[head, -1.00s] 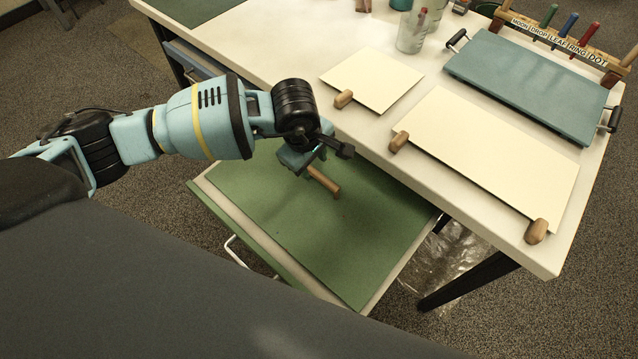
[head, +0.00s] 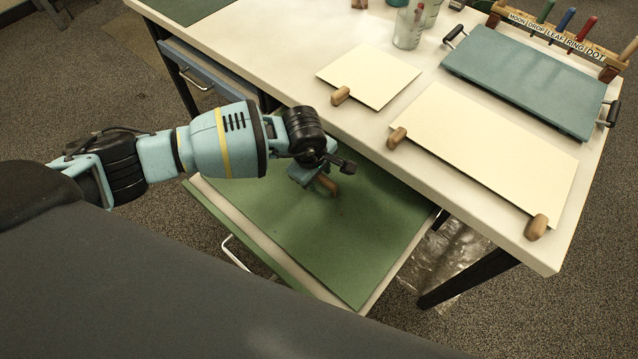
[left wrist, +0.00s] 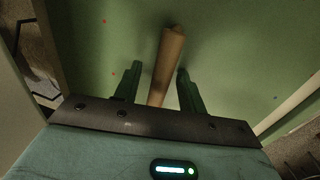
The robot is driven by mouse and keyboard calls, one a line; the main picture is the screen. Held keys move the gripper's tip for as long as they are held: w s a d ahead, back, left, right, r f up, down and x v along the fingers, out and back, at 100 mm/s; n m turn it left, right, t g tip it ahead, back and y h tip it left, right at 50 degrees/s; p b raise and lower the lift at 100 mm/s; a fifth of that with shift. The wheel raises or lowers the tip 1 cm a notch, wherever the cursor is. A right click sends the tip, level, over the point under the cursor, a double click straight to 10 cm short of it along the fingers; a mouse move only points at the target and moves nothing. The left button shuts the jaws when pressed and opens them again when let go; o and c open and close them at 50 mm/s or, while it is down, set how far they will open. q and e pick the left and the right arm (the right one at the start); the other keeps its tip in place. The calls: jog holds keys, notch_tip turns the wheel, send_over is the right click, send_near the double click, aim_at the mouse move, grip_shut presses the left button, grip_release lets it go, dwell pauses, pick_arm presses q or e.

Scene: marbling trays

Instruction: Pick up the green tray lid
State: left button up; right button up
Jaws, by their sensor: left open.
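The green tray lid (head: 345,245) lies flat in the pulled-out drawer below the table. Its wooden bar handle (left wrist: 170,50) stands out in the left wrist view, and part of it shows in the head view (head: 327,185). My left gripper (left wrist: 158,78) is open, with one dark finger on each side of the handle. A gap shows between each finger and the wood. In the head view the left gripper (head: 322,182) is low over the lid and partly hides the handle. My right gripper is out of view.
The white table edge (head: 420,182) runs close beside the left gripper, above the drawer. On the table are two cream boards (head: 370,75) (head: 485,150) with wooden knobs, a blue tray (head: 525,80), a jar (head: 409,27) and a tool rack (head: 560,38). A closed drawer (head: 210,80) is farther left.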

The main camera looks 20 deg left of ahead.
pick_arm(q)
jog(key=shift+c, duration=0.4)
grip_shut()
jog(key=shift+r, duration=0.2)
jog(key=shift+r, duration=0.6)
notch_tip(320, 180, up, 2)
jog(key=shift+r, duration=0.2)
send_over(269, 232)
jog(key=shift+f+p, duration=0.2)
jog(key=shift+p, duration=0.1)
jog(key=shift+s+a, duration=0.25)
jog(key=shift+s, duration=0.5)
